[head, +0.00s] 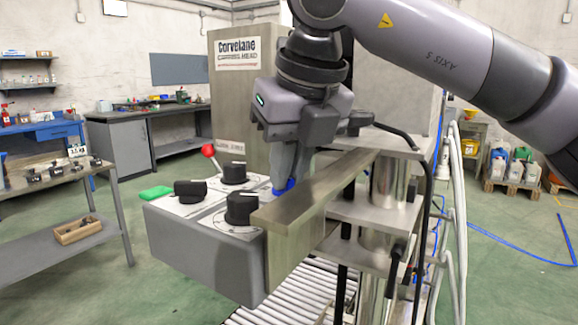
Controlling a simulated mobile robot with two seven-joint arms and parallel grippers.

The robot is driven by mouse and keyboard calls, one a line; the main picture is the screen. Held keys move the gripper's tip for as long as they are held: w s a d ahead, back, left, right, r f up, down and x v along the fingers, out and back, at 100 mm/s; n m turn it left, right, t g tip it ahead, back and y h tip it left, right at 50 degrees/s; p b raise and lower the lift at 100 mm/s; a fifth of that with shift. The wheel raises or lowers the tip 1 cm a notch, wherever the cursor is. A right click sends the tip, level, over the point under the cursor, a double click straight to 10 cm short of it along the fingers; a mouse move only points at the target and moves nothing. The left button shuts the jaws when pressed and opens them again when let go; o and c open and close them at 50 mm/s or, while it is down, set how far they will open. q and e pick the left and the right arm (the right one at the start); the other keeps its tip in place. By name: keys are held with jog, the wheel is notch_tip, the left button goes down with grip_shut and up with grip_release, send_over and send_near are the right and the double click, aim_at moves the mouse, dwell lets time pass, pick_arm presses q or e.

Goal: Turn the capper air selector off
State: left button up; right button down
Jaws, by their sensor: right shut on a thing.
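A grey control box (200,240) with a pale top plate carries black selector knobs: one at the left (190,191), one at the back (235,173) and one at the front (241,208). Their labels are too small to read, so I cannot tell which is the capper air selector. My right gripper (284,188) comes down from above with blue fingertips at the box's back right corner. It is shut there, apparently on another knob, which the fingers and a metal bar hide. My left gripper is not in view.
A metal bar (315,192) runs close along the box's right side. The capper head cabinet (238,105) stands behind, with a red-ball lever (208,150) beside it. A green button (156,193) sits at the box's left edge. Rollers (290,295) lie below.

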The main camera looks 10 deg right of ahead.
jog(key=shift+r, duration=0.1)
jog(key=c, duration=1.2)
grip_release()
jog(key=v, duration=0.7)
jog(key=shift+s, duration=0.1)
